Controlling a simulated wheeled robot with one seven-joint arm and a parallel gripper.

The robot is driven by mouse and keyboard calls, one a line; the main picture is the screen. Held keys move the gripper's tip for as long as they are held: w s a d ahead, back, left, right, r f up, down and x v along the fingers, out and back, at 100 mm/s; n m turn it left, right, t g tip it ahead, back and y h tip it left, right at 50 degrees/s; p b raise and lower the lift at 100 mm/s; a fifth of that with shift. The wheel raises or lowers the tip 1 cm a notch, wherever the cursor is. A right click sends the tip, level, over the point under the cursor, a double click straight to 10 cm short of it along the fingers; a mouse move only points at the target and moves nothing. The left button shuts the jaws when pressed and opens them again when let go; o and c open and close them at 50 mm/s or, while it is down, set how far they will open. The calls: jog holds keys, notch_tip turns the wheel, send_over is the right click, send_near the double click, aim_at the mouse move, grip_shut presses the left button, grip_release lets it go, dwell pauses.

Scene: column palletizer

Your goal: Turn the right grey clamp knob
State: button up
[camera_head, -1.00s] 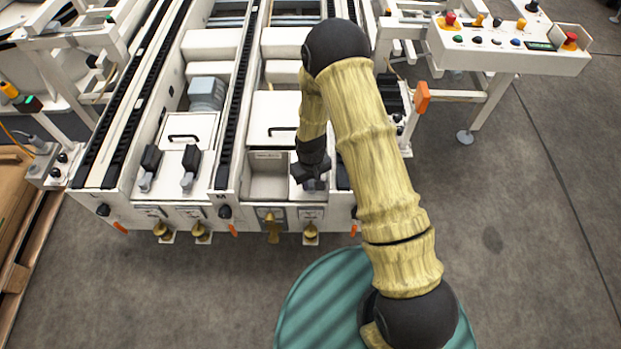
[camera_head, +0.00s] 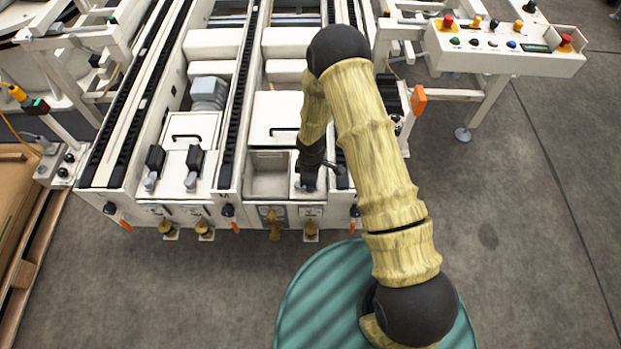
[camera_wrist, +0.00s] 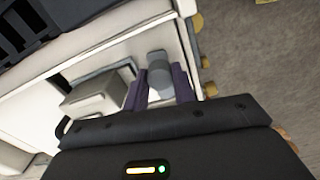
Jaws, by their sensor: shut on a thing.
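A grey clamp knob (camera_wrist: 157,60) shows between the two dark fingers of my gripper (camera_wrist: 160,82) in the wrist view. The gripper is shut on it, with a finger on each side. In the head view my gripper (camera_head: 308,186) points down at the front right of the right-hand bay, and it largely covers the knob there. Two other grey clamp knobs (camera_head: 150,182) (camera_head: 191,179) with black levers stand at the front of the left-hand bay. The knob's exact turn angle is hard to tell.
An open square recess (camera_head: 268,180) lies just left of my gripper, in front of a white cover with a black handle (camera_head: 284,129). Black conveyor rails (camera_head: 234,120) run beside the bays. A control panel (camera_head: 500,50) stands at the upper right.

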jog(key=shift+n, duration=0.9)
jog(key=o, duration=1)
notch_tip(320, 180, up, 17)
jog(key=p, duration=0.3)
jog(key=shift+r, duration=0.2)
